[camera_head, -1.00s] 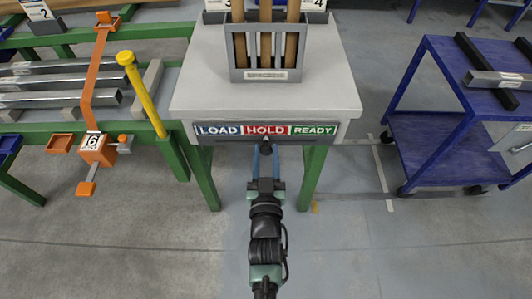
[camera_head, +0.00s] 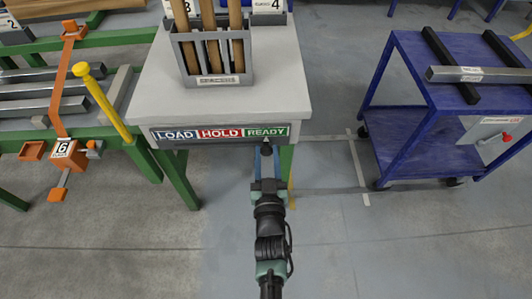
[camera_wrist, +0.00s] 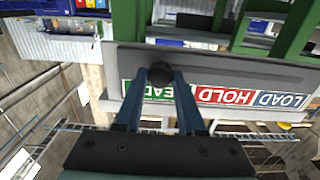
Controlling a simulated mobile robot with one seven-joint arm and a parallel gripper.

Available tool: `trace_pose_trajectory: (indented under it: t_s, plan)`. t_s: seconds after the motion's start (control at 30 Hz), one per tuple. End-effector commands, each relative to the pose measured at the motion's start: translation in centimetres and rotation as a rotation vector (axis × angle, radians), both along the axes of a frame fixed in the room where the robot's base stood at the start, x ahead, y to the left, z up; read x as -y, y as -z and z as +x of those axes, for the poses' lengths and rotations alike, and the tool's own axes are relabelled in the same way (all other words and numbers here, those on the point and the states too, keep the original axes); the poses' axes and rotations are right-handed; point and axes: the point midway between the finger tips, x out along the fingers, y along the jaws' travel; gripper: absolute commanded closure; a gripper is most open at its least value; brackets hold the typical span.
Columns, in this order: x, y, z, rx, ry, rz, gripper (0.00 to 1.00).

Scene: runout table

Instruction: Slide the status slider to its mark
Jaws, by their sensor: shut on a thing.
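The status strip on the front of the grey table reads LOAD (camera_head: 175,135), HOLD (camera_head: 220,132) and READY (camera_head: 266,131). The dark slider knob (camera_head: 267,149) sits just below the READY panel, around its middle. My gripper (camera_head: 267,154) is shut on the knob from the front. In the wrist view the round knob (camera_wrist: 160,72) is between my two blue fingers (camera_wrist: 160,84), and the READY panel is partly hidden behind them. The slider's rail (camera_wrist: 225,66) runs along the strip.
A grey holder (camera_head: 212,62) with wooden handles stands on the tabletop (camera_head: 160,100). A blue cart (camera_head: 430,150) stands to the right, and a green rack with a yellow post (camera_head: 105,102) to the left. Open floor lies in front.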

Motion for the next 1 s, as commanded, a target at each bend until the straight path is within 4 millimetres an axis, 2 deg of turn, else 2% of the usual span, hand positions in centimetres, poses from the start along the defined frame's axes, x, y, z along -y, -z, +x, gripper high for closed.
trace_pose_trajectory:
  t_s: [0.37,0.4,0.53,0.83,1.0]
  plan:
    - [0.5,0.1,0.0,-0.002,0.011,0.000,1.00]
    - [0.6,0.1,0.0,-0.002,0.011,-0.001,0.58]
    - [0.5,0.1,0.0,-0.002,0.010,-0.001,0.35]
    - [0.2,0.0,-0.2,-0.002,0.005,-0.001,0.32]
    - [0.2,0.0,-1.9,-0.004,0.005,-0.001,0.32]
